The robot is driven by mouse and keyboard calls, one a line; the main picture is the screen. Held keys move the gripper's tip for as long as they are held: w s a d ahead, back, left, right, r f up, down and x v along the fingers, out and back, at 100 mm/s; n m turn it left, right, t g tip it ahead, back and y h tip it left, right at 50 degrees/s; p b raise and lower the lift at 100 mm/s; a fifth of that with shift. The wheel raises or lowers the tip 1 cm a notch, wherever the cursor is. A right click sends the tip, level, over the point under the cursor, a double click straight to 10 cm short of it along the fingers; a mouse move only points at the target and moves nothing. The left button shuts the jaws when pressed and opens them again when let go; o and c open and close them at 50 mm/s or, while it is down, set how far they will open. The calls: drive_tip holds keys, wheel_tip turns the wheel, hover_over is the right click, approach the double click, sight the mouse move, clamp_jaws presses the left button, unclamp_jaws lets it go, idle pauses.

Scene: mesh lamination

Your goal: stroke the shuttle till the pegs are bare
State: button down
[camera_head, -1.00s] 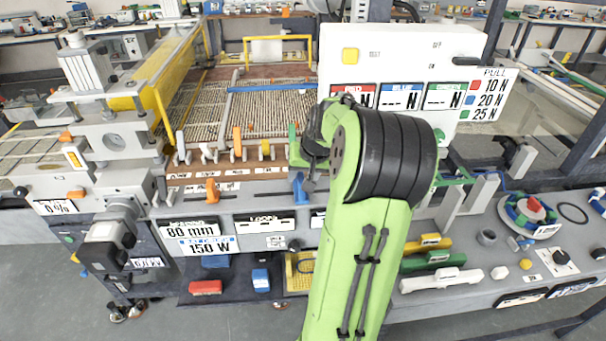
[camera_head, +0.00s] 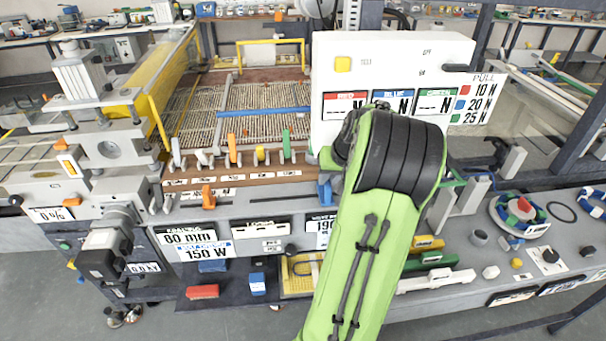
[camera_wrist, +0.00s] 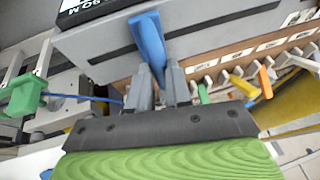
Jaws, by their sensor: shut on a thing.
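My gripper (camera_wrist: 160,85) is shut on a blue upright handle (camera_wrist: 148,42), with a grey finger on each side of it. The blue handle also shows in the camera_head view (camera_head: 325,192), just left of my green arm, at the front of the machine. My gripper is hidden behind the arm there. A blue bar (camera_head: 262,112) lies across the ribbed mesh bed (camera_head: 240,130). I cannot tell which part is the shuttle. A row of upright levers stands along the bed's front edge, including an orange one (camera_head: 233,150) and a green one (camera_head: 286,146); I cannot identify the pegs.
An orange handle (camera_head: 208,197) stands left on the same front ledge. A white panel (camera_head: 390,75) with red, blue and green displays rises behind my arm.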

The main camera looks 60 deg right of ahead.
drive_tip(key=s+d, duration=0.2)
drive_tip(key=s+d+p, duration=0.1)
drive_tip(key=s+d, duration=0.1)
drive_tip(key=s, duration=0.1)
drive_tip(key=shift+s+d+r+p, duration=0.1)
drive_tip(key=shift+d+p, duration=0.2)
drive_tip(key=c, duration=1.1)
unclamp_jaws()
drive_tip(key=shift+s, duration=0.1)
drive_tip(key=shift+o, duration=0.2)
drive_tip(key=shift+r, duration=0.25)
drive_tip(key=p+v, duration=0.2)
drive_tip(key=v, duration=1.3)
drive_tip(key=shift+p, duration=0.4)
